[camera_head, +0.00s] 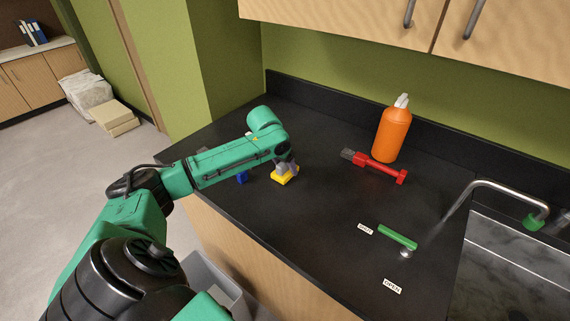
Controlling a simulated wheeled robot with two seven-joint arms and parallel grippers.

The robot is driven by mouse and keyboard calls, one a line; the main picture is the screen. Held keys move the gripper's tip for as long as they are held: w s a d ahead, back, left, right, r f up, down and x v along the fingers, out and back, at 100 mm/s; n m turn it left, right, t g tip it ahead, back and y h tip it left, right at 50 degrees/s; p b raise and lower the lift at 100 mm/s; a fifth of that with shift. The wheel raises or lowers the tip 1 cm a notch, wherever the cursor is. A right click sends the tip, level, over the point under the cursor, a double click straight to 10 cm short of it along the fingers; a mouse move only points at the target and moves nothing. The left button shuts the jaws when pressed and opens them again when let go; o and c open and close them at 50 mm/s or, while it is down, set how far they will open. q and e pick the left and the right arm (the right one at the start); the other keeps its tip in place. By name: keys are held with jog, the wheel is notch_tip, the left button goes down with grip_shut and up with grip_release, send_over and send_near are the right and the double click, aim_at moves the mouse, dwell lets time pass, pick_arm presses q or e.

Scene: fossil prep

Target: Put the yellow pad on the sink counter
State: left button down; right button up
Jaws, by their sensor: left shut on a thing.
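The yellow pad (284,177) is at the fingertips of my left gripper (285,168), low over the left part of the black sink counter (316,215). My left gripper points down and is shut on the pad. I cannot tell whether the pad touches the counter. The gripper hides part of the pad's top. My right gripper is not in view.
A blue item (242,177) sits on the counter, partly behind my left arm. An orange bottle (392,132) and a red tool (375,166) stand and lie further right. A green handle (397,237) and faucet (508,190) are near the sink (505,270). The counter's middle is clear.

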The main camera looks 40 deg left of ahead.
pick_arm(q)
jog(key=shift+w+f, duration=0.1)
jog(key=shift+f, duration=0.05)
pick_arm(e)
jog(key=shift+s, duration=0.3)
pick_arm(q)
jog(key=shift+c, duration=0.2)
grip_release()
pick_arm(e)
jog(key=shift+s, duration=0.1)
pick_arm(q)
jog(key=b+v, duration=0.1)
jog(key=v, duration=1.1)
jog(key=shift+b, duration=0.4)
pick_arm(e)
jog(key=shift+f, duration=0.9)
